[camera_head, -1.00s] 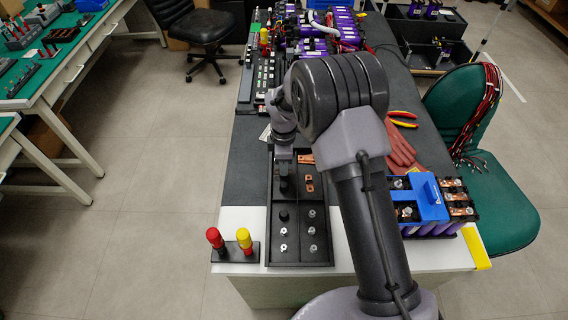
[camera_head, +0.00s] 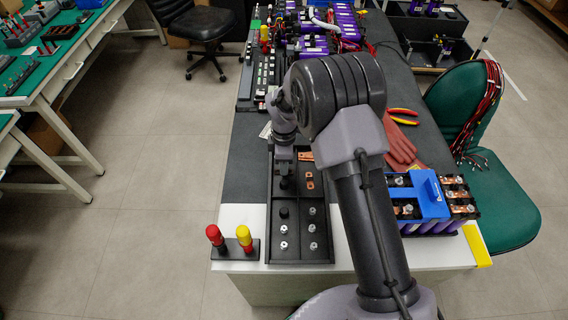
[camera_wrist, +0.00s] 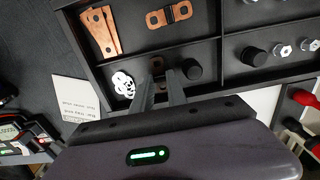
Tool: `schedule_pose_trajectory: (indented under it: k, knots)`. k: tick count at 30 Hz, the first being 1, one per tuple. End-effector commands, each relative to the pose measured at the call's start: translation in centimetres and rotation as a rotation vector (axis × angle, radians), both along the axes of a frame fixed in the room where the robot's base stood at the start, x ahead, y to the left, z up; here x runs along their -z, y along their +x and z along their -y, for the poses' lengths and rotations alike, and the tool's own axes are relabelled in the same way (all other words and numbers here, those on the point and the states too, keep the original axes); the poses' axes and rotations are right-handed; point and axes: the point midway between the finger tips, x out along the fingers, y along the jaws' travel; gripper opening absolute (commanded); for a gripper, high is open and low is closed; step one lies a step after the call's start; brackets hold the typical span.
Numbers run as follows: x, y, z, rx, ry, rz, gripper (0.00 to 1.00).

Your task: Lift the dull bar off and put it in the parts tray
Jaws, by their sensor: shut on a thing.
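The rest of the bar is hidden by the fingers. In the head view, my gripper (camera_head: 287,184) points down into the left column of the black parts tray (camera_head: 300,264). The tray's wall (camera_wrist: 73,45) also shows in the wrist view. The held bar is within or just above a tray compartment; I cannot tell if it touches the floor.
A black knob (camera_wrist: 192,69) is right of my fingers, and white washers (camera_wrist: 123,84) are left. Red and yellow-handled tools (camera_head: 230,242) stand left of the tray. A blue-topped battery module (camera_head: 430,200) is right.

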Motion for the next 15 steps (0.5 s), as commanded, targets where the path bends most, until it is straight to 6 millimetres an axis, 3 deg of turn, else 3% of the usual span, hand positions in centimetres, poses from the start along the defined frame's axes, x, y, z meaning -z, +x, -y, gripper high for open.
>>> schedule_pose_trajectory:
  k: [4,5,8,15]
  knots:
    - [0.32,0.01,0.0,0.0,0.0,0.0,0.0]
    - [0.31,0.02,0.0,0.0,0.0,0.0,0.22]
    - [0.29,0.02,0.0,0.0,0.0,0.0,0.42]
    - [0.28,0.02,0.0,0.0,0.0,0.0,0.44]
